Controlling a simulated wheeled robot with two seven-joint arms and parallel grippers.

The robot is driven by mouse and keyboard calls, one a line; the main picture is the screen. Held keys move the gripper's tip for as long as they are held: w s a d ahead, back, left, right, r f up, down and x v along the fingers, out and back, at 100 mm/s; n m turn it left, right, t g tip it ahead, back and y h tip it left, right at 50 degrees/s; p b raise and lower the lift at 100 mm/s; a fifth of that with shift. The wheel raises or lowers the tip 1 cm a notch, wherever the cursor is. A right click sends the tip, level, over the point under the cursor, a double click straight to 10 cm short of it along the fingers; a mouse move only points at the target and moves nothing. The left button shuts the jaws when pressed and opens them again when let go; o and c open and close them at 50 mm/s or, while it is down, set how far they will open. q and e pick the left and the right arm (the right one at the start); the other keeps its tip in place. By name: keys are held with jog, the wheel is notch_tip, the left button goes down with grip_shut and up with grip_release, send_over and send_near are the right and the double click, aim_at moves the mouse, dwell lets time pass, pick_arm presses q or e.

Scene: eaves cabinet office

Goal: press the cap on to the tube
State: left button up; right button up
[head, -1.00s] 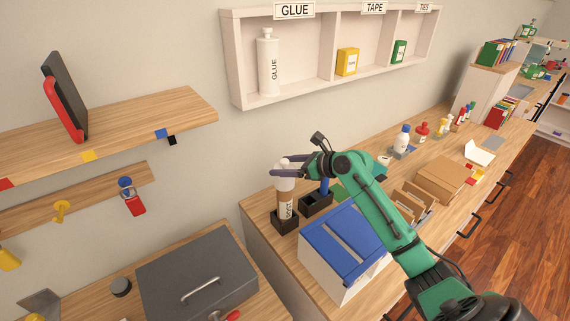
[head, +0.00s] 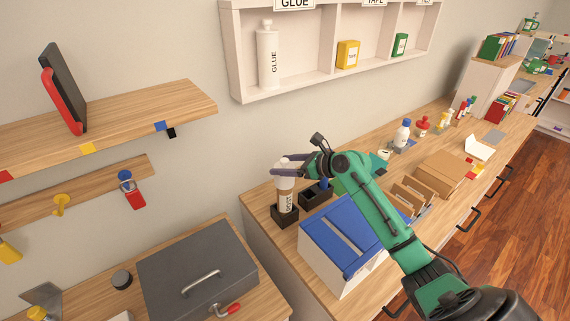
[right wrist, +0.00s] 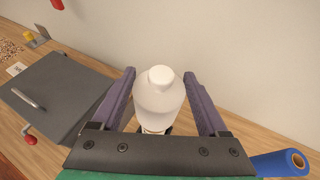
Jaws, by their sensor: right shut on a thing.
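The white tube (head: 286,202) with dark lettering stands upright in a black holder (head: 285,218) near the left end of the wooden counter. The white cap (right wrist: 160,98) with a smaller round top sits between the purple fingers of my right gripper (right wrist: 160,92) in the right wrist view. In the head view, my right gripper (head: 291,164) is shut on the cap at the tube's top. The cap hides most of the tube in the wrist view, and I cannot tell how far down it sits. My left gripper is not in view.
A black holder with a blue roll (right wrist: 280,163) stands close beside the tube. A white box with a blue top (head: 345,240) is in front. A grey case (head: 197,268) lies on the lower left surface. The wall shelf (head: 285,97) is above and behind.

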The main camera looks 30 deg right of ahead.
jog(key=shift+f, duration=0.15)
jog(key=o, duration=1.3)
jog(key=shift+o, duration=0.2)
jog(key=shift+s+d, duration=0.3)
jog(key=shift+s, duration=0.1)
jog(key=b+v, duration=0.3)
jog(key=v, duration=1)
jog(key=shift+s+r+b, duration=0.2)
jog(key=shift+r+b, duration=0.1)
jog(key=shift+f, duration=0.1)
